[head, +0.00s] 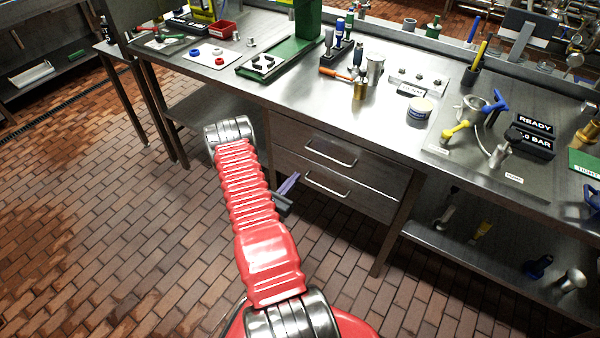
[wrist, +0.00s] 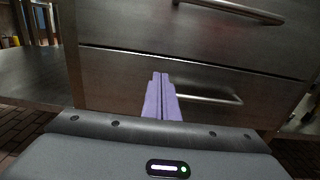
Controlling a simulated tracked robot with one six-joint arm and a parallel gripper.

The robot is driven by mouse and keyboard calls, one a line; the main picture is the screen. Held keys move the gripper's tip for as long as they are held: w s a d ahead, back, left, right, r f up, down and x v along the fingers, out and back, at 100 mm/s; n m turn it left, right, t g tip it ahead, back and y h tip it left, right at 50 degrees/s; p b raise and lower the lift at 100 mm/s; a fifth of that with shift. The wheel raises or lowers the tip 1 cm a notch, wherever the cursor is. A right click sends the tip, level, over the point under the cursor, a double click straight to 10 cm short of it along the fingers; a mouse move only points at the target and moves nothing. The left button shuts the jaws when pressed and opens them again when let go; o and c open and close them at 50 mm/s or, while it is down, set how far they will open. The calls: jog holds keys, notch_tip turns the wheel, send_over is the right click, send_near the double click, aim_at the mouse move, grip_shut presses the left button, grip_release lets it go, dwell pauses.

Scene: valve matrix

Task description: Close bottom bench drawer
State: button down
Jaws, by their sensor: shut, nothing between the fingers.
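The bottom bench drawer (head: 364,198) is a dark steel front with a bar handle (head: 327,184), below a similar top drawer (head: 370,166). Its front looks about flush with the top drawer; a small gap cannot be ruled out. In the wrist view the bottom drawer front (wrist: 110,75) fills the middle, with its handle (wrist: 215,98) to the right of my fingers. My gripper (head: 296,176) is shut and empty, its purple fingers pointing at the left part of the bottom front. The fingertips (wrist: 160,74) are at or very near it; contact cannot be told.
The steel bench top (head: 310,105) above holds tools, cups and a valve panel. An open lower shelf (head: 480,250) with tools lies right of the drawers, beyond a bench leg (head: 392,235). The brick floor (head: 120,240) in front is clear.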

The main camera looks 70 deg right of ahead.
jog(key=w+a, duration=0.1)
jog(key=a, duration=0.6)
jog(key=shift+a, duration=0.15)
jog(key=shift+w, duration=0.1)
dwell(0.3)
